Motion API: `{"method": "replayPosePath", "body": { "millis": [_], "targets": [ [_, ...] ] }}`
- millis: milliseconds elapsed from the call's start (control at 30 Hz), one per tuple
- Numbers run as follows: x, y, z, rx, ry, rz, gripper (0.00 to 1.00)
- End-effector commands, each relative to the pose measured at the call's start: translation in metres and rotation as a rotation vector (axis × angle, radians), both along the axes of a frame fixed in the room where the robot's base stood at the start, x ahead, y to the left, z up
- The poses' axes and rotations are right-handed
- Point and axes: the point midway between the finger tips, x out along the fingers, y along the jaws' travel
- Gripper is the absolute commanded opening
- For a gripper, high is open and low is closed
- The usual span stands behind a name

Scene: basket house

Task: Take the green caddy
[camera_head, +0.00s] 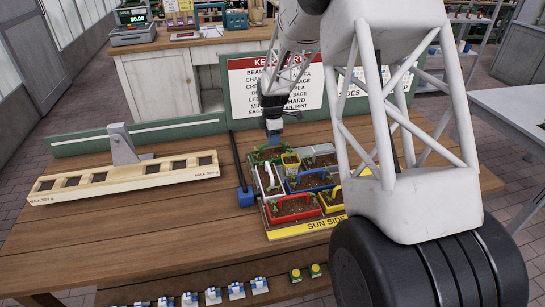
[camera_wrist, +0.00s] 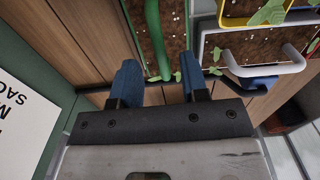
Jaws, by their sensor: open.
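The green caddy (camera_head: 268,154) stands at the back left corner of the group of planted caddies on the table. In the wrist view, its curved green handle (camera_wrist: 155,42) and dark soil show at the top middle. My gripper (camera_head: 272,135) is above the caddy's back part, pointing down. In the wrist view, my gripper (camera_wrist: 161,76) is open, with the blue fingers apart and the handle's near end appearing between or just beyond them. I cannot tell whether they touch it. Part of the caddy is cut off there.
A white caddy (camera_head: 270,179), a yellow caddy (camera_head: 291,161), a grey one (camera_head: 318,150), a blue one (camera_head: 310,180) and a red one (camera_head: 293,208) stand close by. A wooden rack (camera_head: 122,180) lies to the left. A sign board (camera_head: 275,88) stands behind. The front left table is mostly clear.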

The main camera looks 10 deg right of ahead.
Motion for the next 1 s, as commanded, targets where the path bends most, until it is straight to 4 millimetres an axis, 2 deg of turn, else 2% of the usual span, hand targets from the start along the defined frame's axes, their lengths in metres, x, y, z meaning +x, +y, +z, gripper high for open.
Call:
{"method": "replayPosePath", "body": {
  "millis": [200,333,933,1000],
  "targets": [
    [-0.001,0.000,-0.026,0.000,0.002,0.000,0.41],
    [-0.001,0.000,-0.034,0.000,0.001,0.000,0.41],
    [-0.001,0.000,-0.036,0.000,0.000,0.000,0.41],
    [-0.001,0.000,-0.036,0.000,0.000,0.000,0.30]
  ]
}}
